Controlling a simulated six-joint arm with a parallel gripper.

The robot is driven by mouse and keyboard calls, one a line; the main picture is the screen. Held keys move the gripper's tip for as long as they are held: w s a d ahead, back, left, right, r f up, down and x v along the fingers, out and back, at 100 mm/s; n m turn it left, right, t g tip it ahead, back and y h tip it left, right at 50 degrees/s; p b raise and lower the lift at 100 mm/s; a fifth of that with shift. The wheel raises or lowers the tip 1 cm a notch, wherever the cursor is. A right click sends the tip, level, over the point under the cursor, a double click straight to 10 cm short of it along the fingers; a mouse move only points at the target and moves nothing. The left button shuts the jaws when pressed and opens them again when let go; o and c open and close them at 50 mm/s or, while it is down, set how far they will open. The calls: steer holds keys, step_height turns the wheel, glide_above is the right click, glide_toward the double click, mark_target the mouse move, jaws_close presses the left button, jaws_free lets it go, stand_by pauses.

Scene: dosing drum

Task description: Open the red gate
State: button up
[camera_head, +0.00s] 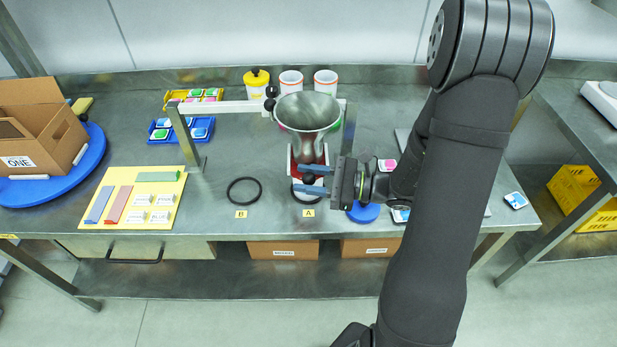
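A metal funnel hopper (307,113) hangs in a white-barred frame. The red gate (310,157) shows partly below its outlet, in a white surround. A black round knob (308,179) sits in front of the gate. My gripper (313,179) comes in from the right with two blue fingers, one on each side of the knob in the picture. The fingers are partly apart; whether they touch the knob cannot be told. A black ring (304,197) marked A lies partly hidden below the fingers. Another black ring (244,191) marked B lies to its left.
A yellow board (115,211) with blocks and a blue turntable (88,170) with a cardboard box (40,135) are at the left. A blue disc (363,213) lies below my gripper.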

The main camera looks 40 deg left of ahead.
jaws_close()
steer(key=s+d, duration=0.5)
steer(key=s, duration=0.1)
steer(key=shift+d, duration=0.35)
steer(key=shift+o, duration=2)
jaws_free()
steer(key=shift+w, duration=0.1)
steer(key=v, duration=1.7)
steer(key=shift+d, duration=0.25)
steer(key=shift+w, duration=0.1)
steer(key=x, duration=1.6)
steer(key=shift+a, duration=0.15)
